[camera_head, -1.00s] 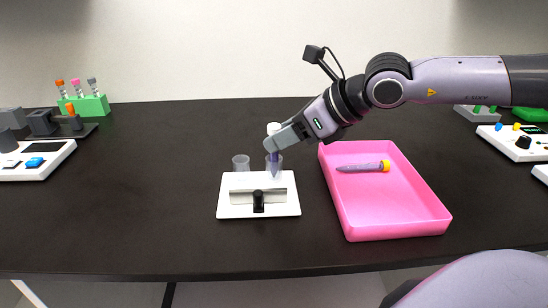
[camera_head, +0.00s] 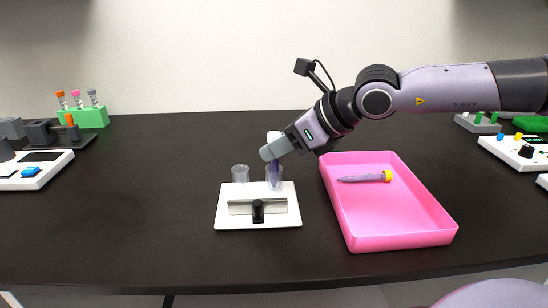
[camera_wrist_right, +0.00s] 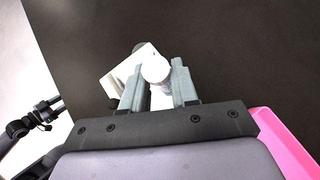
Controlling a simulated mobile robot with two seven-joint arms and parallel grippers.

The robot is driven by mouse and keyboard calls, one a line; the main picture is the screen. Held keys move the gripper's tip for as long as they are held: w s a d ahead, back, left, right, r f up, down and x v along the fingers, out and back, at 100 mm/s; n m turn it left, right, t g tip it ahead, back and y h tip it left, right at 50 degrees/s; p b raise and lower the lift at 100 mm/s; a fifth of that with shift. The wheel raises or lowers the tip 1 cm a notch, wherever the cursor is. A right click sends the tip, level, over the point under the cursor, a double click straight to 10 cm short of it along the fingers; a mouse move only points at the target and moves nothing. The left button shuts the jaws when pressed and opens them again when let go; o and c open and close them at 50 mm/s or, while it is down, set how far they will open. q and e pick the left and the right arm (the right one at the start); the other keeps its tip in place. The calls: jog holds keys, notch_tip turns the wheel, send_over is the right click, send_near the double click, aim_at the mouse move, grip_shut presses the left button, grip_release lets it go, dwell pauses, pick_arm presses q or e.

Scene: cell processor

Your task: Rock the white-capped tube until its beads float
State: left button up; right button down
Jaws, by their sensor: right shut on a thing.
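The white-capped tube (camera_head: 274,165) stands about upright over the right clear holder (camera_head: 274,181) of a small white stand (camera_head: 229,213). Its lower part is purple, and its tip appears inside the holder. My right gripper (camera_head: 272,150) is shut on the tube just under its white cap (camera_head: 273,136). In the right wrist view the cap (camera_wrist_right: 155,69) shows between the two fingers (camera_wrist_right: 158,88). I cannot make out the beads.
The left clear holder (camera_head: 240,174) looks empty. A green rack (camera_head: 93,118) with several tubes stands at the back left. The table's front left is clear.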

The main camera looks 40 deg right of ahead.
jog(key=shift+r, duration=0.15)
jog(key=shift+r, duration=0.45)
jog(key=shift+r+p, duration=1.6)
jog(key=shift+r, duration=1.05)
